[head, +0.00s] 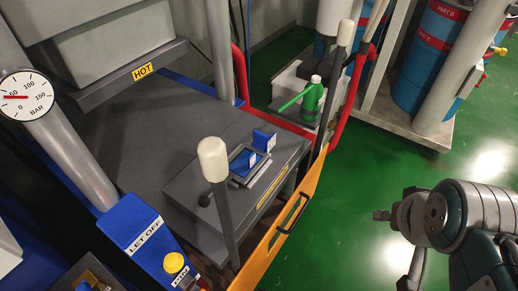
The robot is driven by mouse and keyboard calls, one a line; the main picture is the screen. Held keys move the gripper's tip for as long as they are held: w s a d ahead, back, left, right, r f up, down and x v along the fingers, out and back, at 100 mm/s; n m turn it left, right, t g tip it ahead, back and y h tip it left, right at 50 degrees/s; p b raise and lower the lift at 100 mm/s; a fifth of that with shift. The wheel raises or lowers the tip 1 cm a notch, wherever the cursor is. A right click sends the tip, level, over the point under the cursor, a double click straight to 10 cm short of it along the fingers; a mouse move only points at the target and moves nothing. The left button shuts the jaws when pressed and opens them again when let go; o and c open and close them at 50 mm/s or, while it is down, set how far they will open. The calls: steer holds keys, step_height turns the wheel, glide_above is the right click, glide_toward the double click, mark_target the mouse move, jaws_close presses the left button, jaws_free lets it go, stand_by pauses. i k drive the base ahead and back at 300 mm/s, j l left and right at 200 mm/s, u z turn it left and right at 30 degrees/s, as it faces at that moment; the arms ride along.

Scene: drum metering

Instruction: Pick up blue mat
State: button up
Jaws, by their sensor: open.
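A blue flat piece (243,162) with a white label lies in a dark rectangular frame (272,180) on the grey bench. A second blue piece (264,139) stands upright at the frame's back edge. I cannot tell for sure which of these is the mat. My gripper (392,250) is open and empty at the right, its fingers spread above the green floor. It is well to the right of the blue pieces and apart from them, beyond the orange rail.
An orange rail (300,215) and a white-capped grey post (216,180) edge the bench. A green can (312,102) stands behind. A blue panel (135,235) with a yellow button (174,262) is at lower left. Blue drums (428,65) stand at upper right. The green floor around my gripper is clear.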

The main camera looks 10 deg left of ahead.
mark_target(245, 163)
steer(key=i+l+u, duration=0.25)
steer(key=i+l, duration=0.15)
steer(key=i+l+u, duration=0.3)
steer(key=i+l, duration=0.2)
steer(key=u, duration=1.25)
